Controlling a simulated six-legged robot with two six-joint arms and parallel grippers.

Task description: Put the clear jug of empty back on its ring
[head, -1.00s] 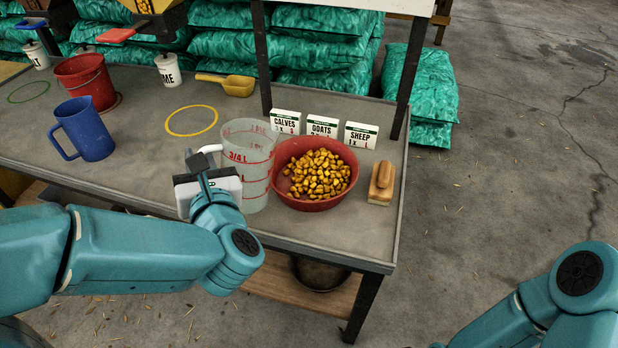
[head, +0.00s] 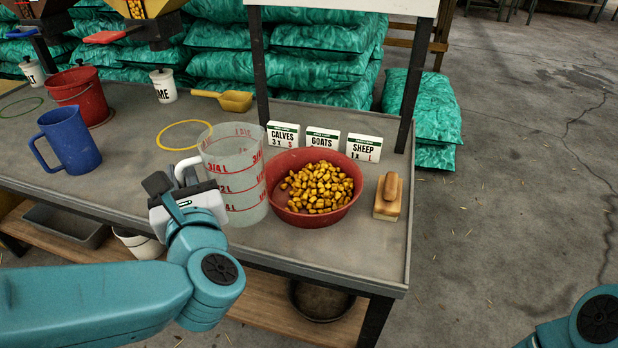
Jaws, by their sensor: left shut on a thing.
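The clear jug (head: 232,178) with red measuring marks is upright near the table's front edge, just left of the red bowl. It looks empty of feed. My left gripper (head: 181,184) is shut on the jug's pale handle, on its left side. The jaws hide part of the handle, and I cannot tell whether the jug's base touches the table. A yellow ring (head: 158,138) is marked on the table behind and left of the jug, with nothing on it. My right gripper is out of view; only part of that arm shows at lower right.
The red bowl (head: 275,203) of yellow feed chunks stands close against the jug's right side. A blue jug (head: 70,140), red bucket (head: 82,95) and yellow scoop (head: 236,101) surround the yellow ring. Three cards and a brush (head: 388,197) are at right. A green ring (head: 12,115) is far left.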

